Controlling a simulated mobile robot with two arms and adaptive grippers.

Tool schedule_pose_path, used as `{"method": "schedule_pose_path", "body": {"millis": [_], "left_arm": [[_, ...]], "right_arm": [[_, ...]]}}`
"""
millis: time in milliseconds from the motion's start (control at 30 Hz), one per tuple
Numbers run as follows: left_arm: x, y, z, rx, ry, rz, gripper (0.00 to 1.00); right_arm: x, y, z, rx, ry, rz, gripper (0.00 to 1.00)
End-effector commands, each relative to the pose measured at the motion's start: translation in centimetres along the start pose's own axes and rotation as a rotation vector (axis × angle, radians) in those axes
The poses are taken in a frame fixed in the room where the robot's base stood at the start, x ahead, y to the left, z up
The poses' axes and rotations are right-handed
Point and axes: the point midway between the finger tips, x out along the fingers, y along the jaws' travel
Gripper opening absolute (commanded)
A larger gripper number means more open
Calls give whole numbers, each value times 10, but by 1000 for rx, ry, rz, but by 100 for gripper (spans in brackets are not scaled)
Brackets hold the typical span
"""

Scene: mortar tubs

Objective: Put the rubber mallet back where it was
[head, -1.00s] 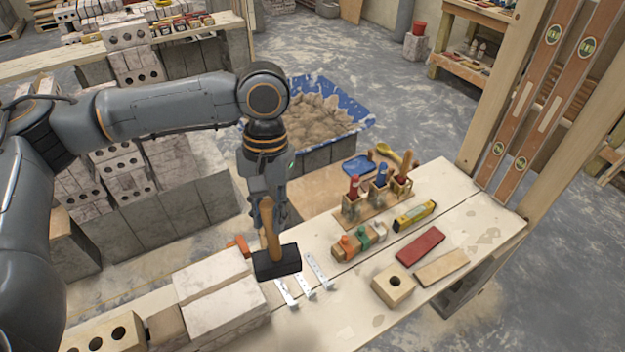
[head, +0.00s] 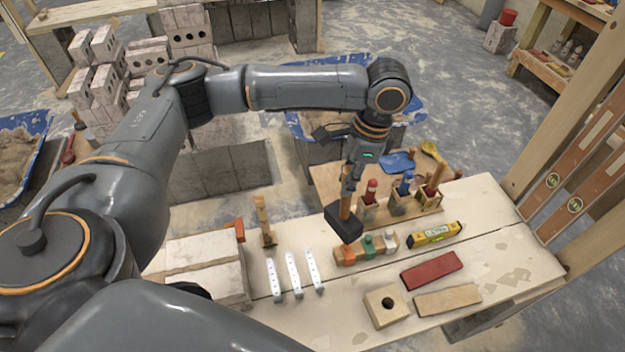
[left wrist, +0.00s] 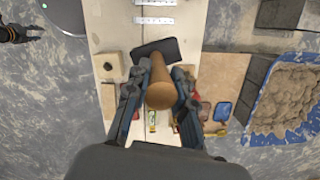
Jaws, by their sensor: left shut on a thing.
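The rubber mallet has a wooden handle (head: 345,207) and a black head (head: 343,224). My left gripper (head: 350,184) is shut on the handle and holds the mallet head-down near the back edge of the workbench (head: 490,230). In the head view the head appears just behind and left of a wooden block with coloured pegs (head: 366,247); I cannot tell its exact height. In the left wrist view the handle's round end (left wrist: 161,95) lies between my left gripper's fingers, with the black head (left wrist: 157,50) beyond. A small dark gripper, apparently my right (left wrist: 35,34), shows at the left.
A rack of wooden holders with handled tools (head: 405,203) stands right of the mallet. A yellow level (head: 434,234), red block (head: 432,270) and holed block (head: 386,306) lie nearby. White metal strips (head: 293,275) and an upright wooden piece (head: 264,222) are left. Bare bench shows between.

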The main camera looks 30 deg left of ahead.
Motion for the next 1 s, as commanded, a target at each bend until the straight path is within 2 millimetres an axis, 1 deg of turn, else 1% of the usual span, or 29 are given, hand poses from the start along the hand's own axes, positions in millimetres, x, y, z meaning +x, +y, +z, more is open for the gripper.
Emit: {"method": "schedule_pose_path", "body": {"millis": [33, 133, 467, 800, 1000], "left_arm": [[6, -5, -1, 81, -1, -13, 0], [18, -16, -3, 254, -2, -46, 0], [61, -52, 1, 815, -6, -153, 0], [108, -84, 20, 1367, -10, -259, 0], [133, -99, 34, 1645, -12, -314, 0]], "right_arm": [[-1, -4, 2, 0, -4, -5, 40], [-2, -7, 2, -1, -3, -9, 40], [-4, 3, -13, -3, 19, 3, 40], [-7, 7, -12, -1, 19, 8, 40], [-9, 7, -10, -1, 15, 8, 40]]}}
